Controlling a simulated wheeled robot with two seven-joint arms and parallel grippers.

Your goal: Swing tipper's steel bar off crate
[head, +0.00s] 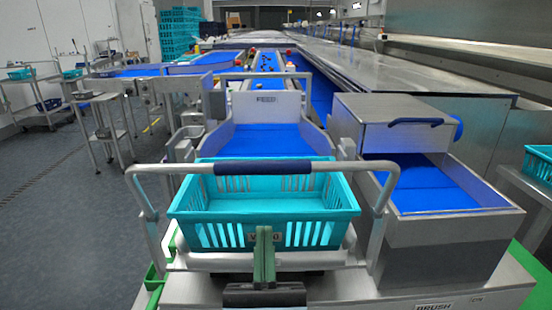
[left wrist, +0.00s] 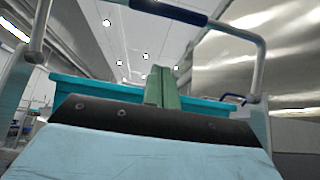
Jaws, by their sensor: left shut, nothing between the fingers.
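The tipper's steel bar (head: 354,167) is a bent metal tube with a dark blue sleeve (head: 262,167) at its middle. It spans across the top of the turquoise crate (head: 200,234), with a side arm down each side. The bar also shows in the left wrist view (left wrist: 260,62), its blue sleeve (left wrist: 170,9) overhead. The crate sits on the tipper, looks empty, and shows as a turquoise strip in the left wrist view (left wrist: 85,90). My left gripper (head: 264,232) has green fingers, shut and empty, in front of the crate's front wall and below the bar. My right gripper is out of view.
A feed hopper (head: 239,104) with a blue bed lies behind the crate. A steel brush unit (head: 440,230) stands close on the right. Small trolleys (head: 112,160) stand at the left on open grey floor. Another turquoise crate (head: 540,165) is at the right edge.

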